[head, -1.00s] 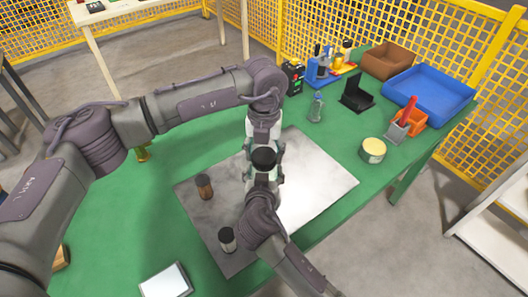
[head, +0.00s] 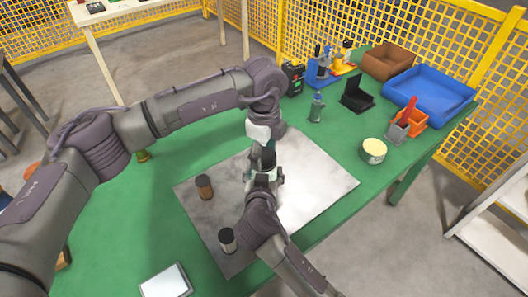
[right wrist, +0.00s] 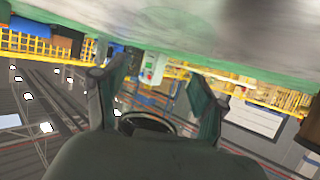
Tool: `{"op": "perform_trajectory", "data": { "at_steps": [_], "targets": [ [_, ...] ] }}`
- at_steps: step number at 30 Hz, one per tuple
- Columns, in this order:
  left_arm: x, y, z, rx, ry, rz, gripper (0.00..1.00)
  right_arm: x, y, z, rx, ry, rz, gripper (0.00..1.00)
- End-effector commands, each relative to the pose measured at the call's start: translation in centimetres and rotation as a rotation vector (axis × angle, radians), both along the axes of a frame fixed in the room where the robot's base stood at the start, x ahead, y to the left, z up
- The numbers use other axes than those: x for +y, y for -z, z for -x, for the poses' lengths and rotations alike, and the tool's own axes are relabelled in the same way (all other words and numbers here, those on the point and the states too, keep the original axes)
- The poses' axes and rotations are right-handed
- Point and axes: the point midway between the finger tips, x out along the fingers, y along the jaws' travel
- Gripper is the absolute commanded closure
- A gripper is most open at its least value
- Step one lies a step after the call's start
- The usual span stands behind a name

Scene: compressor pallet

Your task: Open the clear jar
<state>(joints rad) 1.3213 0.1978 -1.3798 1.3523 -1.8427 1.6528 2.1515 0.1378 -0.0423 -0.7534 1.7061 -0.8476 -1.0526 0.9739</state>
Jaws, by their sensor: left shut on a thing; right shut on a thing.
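The clear jar is mostly hidden between my two grippers above the metal sheet. Its dark lid (head: 265,158) shows as a dark patch there. My left gripper (head: 262,149) reaches down from the far side and is shut at the lid. My right gripper (head: 264,177) reaches in from the near side and is shut on the jar's body. In the right wrist view its two fingers (right wrist: 155,98) stand apart, with a dark ring (right wrist: 148,122) between them. The jar's clear wall is hard to make out, and I cannot tell whether the lid is loose.
A brown jar (head: 204,187) and another dark-lidded jar (head: 228,240) stand on the left of the metal sheet (head: 315,183). A yellow-topped tin (head: 373,151), a small bottle (head: 317,107) and a blue tray (head: 430,91) are to the right.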

Motion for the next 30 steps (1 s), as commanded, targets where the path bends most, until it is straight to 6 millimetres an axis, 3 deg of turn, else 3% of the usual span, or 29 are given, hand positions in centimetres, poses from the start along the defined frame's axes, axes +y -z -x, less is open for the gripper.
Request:
{"op": "perform_trajectory", "data": {
  "at_steps": [30],
  "targets": [
    [0.0, -2.2, 0.0, 0.0, 0.002, 0.0, 0.8, 0.0, 0.0, 0.0, 0.001, 0.0, 0.0, 1.0]
  ]
}}
